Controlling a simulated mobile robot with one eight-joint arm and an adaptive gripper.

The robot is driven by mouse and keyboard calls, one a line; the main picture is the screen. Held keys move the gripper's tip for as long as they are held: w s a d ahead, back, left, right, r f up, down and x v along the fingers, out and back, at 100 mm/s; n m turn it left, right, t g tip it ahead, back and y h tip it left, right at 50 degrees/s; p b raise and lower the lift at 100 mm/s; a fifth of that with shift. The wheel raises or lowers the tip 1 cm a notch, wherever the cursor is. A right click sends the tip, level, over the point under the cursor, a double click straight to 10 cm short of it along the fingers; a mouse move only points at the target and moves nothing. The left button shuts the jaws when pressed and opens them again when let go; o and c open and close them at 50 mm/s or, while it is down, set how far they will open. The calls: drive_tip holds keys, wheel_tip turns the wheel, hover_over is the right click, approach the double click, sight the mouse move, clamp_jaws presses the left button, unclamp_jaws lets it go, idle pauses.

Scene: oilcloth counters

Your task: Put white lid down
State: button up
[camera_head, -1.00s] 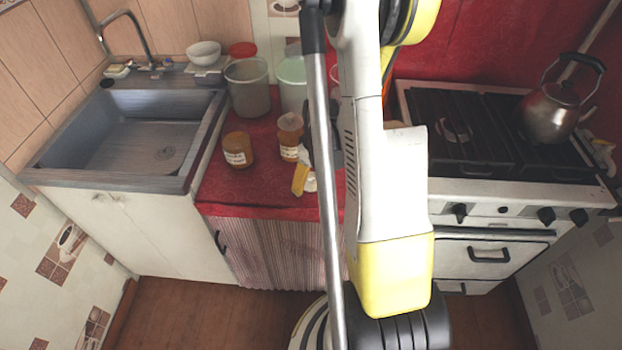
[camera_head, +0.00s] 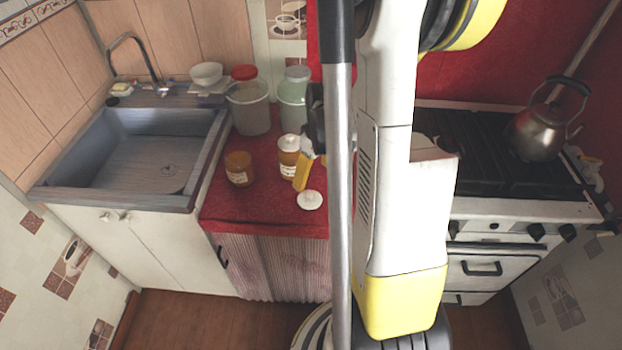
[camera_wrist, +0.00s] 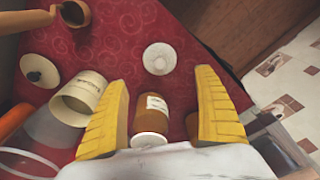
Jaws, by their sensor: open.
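A white round lid (camera_head: 310,200) lies flat on the red counter near its front edge; it also shows in the wrist view (camera_wrist: 160,58). My gripper (camera_head: 304,172) is just behind it, partly hidden by my arm. In the wrist view my gripper (camera_wrist: 162,78) has its yellow fingers spread wide, with the lid beyond the tips and touching neither. An amber labelled jar (camera_wrist: 152,108) with a white top shows between the fingers; in the head view this jar (camera_head: 289,160) stands just behind the gripper.
An amber jar (camera_head: 239,170) stands left on the counter (camera_head: 262,205). A cream canister (camera_wrist: 80,97), a dark-knobbed lid (camera_wrist: 38,70) and a brown cup (camera_wrist: 72,14) are left in the wrist view. The sink (camera_head: 135,165) is left; the stove with a kettle (camera_head: 541,130) is right.

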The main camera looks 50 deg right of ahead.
drive_tip(key=w+a+r+t, duration=0.1)
drive_tip(key=a+r+t, duration=0.1)
drive_tip(key=a+r, duration=1)
drive_tip(key=s+a+r+t, duration=0.2)
drive_tip(key=a+r, duration=0.1)
drive_tip(key=a, duration=0.3)
drive_tip(key=s+a+r+t, duration=0.1)
drive_tip(key=s+a+r, duration=0.2)
drive_tip(key=a, duration=0.4)
drive_tip(key=shift+a+t, duration=0.25)
drive_tip(key=shift+t, duration=0.15)
